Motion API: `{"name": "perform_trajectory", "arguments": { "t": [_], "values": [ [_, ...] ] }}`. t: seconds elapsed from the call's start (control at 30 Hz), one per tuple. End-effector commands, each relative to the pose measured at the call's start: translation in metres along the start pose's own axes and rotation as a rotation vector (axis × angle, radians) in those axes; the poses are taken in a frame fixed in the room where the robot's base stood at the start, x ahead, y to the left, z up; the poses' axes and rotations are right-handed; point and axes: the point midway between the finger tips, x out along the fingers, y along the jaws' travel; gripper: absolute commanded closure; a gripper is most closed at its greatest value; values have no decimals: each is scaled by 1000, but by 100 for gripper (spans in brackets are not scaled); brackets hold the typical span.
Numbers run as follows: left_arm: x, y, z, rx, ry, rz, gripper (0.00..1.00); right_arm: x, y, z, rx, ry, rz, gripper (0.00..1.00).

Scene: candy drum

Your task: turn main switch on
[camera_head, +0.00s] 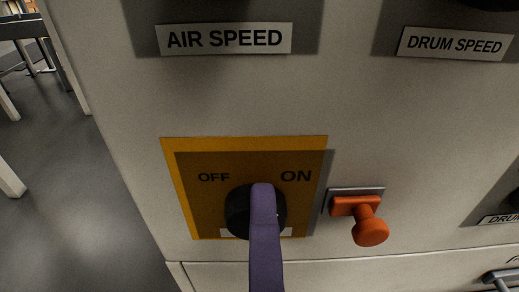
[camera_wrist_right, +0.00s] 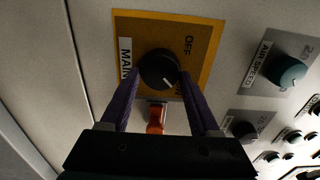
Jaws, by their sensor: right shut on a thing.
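The main switch is a round black knob (camera_head: 236,210) on a yellow plate (camera_head: 180,190) marked OFF at left and ON at right. My right gripper (camera_head: 262,190) is in front of the knob and hides part of it in the head view. In the right wrist view, my right gripper's purple fingers (camera_wrist_right: 160,75) stand on either side of the knob (camera_wrist_right: 158,66) and are shut on it. There the knob's white mark points to the lower right, toward the plate's ON corner, which a finger partly covers. My left gripper is not in view.
An orange knob (camera_head: 370,232) on a small bracket sticks out just right of the yellow plate. AIR SPEED (camera_head: 225,39) and DRUM SPEED (camera_head: 455,44) labels are above. A teal knob (camera_wrist_right: 287,72) shows in the wrist view. Open floor (camera_head: 75,210) lies left of the panel.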

Motion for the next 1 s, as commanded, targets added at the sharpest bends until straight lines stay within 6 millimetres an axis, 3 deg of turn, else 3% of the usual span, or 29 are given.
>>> {"name": "perform_trajectory", "arguments": {
  "t": [0.47,0.5,0.77,1.0],
  "values": [
    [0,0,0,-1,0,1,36,0,1,0,18,0,2,93],
    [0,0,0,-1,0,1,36,0,1,0,18,0,2,36],
    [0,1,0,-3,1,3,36,0,0,0,16,0,1,8],
    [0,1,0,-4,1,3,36,-1,0,0,15,0,1,8]
  ]
}}
